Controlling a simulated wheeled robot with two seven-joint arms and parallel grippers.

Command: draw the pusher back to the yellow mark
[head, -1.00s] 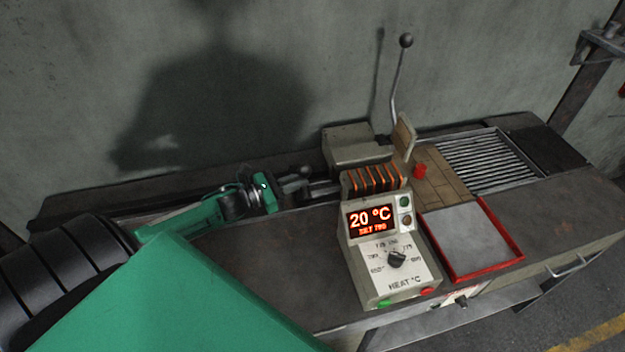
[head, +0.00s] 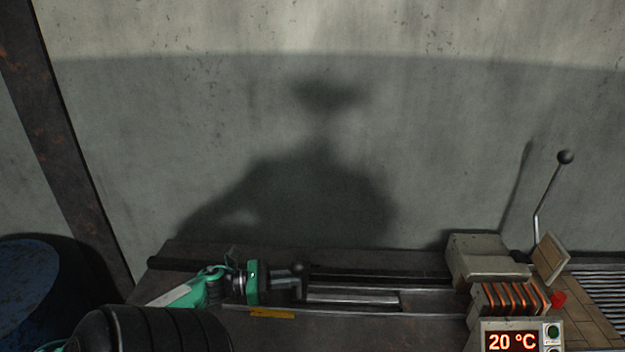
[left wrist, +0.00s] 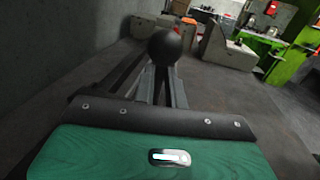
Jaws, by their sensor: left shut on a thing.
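My left gripper (head: 292,281) is shut on the pusher's dark ball-topped handle (head: 298,268), at the left part of the bench rails. The yellow mark (head: 272,313) lies on the front edge of the track. The handle stands about level with the mark's right end. A bright metal bar (head: 352,297) runs right from the handle along the track. My right gripper is not in view.
The orange coil (head: 510,298) and grey housing (head: 488,258) stand at the right end of the track. A lever with a ball (head: 565,157) rises behind them. The display (head: 512,342) reads 20 °C. A blue drum (head: 35,290) stands at far left.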

